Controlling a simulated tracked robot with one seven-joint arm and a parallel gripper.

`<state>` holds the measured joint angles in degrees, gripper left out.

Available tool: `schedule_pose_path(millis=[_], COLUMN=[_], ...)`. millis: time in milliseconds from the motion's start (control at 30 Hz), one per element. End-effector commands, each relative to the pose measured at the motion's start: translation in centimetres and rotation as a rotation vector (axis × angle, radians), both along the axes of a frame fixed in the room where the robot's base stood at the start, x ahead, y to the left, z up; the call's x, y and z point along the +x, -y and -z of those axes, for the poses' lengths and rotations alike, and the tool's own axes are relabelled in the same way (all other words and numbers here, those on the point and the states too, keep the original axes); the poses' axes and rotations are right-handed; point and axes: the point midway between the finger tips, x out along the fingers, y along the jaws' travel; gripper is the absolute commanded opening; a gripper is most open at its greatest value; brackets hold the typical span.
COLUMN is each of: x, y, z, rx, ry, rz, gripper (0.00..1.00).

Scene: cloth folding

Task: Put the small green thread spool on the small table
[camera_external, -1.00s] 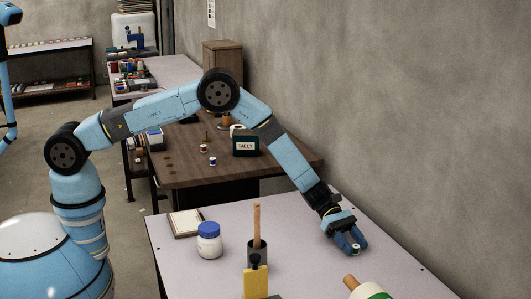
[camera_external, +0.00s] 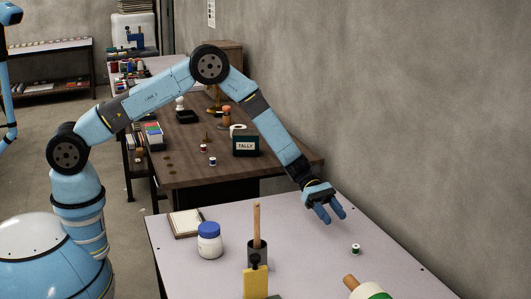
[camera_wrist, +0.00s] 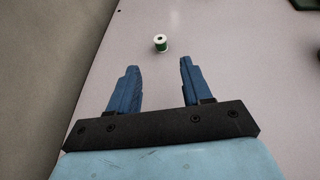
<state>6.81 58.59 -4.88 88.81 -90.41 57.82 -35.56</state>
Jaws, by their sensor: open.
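The small green thread spool (camera_external: 355,249) stands upright on the pale table (camera_external: 320,262) in the foreground, near its right side. It also shows in the wrist view (camera_wrist: 160,43), beyond my fingertips, with a white top and green thread. My gripper (camera_external: 333,216) is open and empty above the table, back from the spool and apart from it. In the wrist view its two blue fingers (camera_wrist: 160,68) are spread wide with nothing between them. I cannot tell from the frames which table is the small one.
Behind is a brown table (camera_external: 190,170) with a TALLY box (camera_external: 245,144) and spools. A wall borders the right.

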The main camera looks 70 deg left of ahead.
Motion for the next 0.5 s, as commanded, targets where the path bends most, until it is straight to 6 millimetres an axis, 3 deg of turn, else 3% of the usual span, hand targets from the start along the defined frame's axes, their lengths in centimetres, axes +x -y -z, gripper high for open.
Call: schedule_pose_path(millis=[167,500], x=[-0.5,-5.2], y=[-0.7,-3.9], z=[-2.4,-13.6], rx=[0.022,0.178], ry=[0.039,0.269], rz=[0.03,0.22], gripper=[0.49,0.49])
